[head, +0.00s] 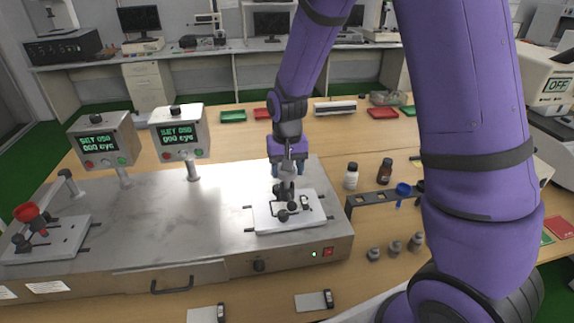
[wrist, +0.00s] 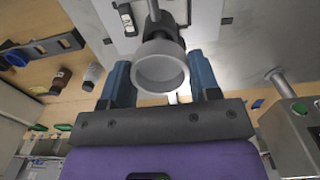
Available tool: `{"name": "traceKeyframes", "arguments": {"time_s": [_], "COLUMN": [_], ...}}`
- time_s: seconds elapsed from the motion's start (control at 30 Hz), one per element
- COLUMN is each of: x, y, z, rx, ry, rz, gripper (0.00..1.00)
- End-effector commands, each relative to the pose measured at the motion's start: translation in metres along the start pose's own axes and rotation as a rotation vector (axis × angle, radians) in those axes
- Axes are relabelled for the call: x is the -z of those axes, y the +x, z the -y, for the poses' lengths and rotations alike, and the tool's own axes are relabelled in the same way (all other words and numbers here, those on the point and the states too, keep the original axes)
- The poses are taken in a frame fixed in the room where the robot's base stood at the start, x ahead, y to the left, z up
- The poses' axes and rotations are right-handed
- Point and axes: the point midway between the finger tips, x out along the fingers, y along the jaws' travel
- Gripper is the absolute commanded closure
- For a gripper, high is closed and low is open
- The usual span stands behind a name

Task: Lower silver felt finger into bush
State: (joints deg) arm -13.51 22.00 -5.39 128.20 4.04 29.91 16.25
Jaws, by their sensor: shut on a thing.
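My gripper (head: 288,168) is above the right-hand test station of the steel machine, its blue fingers shut on the silver felt finger (head: 288,174). In the wrist view the felt finger shows as a round, pale grey cup (wrist: 160,72) between the two fingers (wrist: 160,82). Just beyond it is a dark holder (wrist: 156,28) that I take for the bush; it also shows below the gripper in the head view (head: 285,191). It stands over a white plate (head: 290,218) with dark knobs. Whether the felt finger's lower end touches or enters the bush is hidden.
A left station holds a red cup (head: 27,211). Two display boxes (head: 102,139) (head: 180,132) stand at the machine's back. A black rack (head: 375,198) with a blue cup (head: 403,188), two bottles (head: 351,176) (head: 385,171) and small grey weights (head: 395,247) are to the right.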

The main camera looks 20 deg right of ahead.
Motion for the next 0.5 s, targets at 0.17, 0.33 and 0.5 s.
{"name": "traceKeyframes", "arguments": {"time_s": [0.17,0.33,0.5], "x": [-0.0002,-0.0001,-0.0001], "y": [0.0060,0.0078,0.0077], "z": [-0.0002,-0.0002,-0.0002], "rx": [0.000,0.000,0.000], "ry": [0.000,0.000,0.000], "rz": [0.001,0.000,0.000], "gripper": [0.69,0.69,0.69]}}
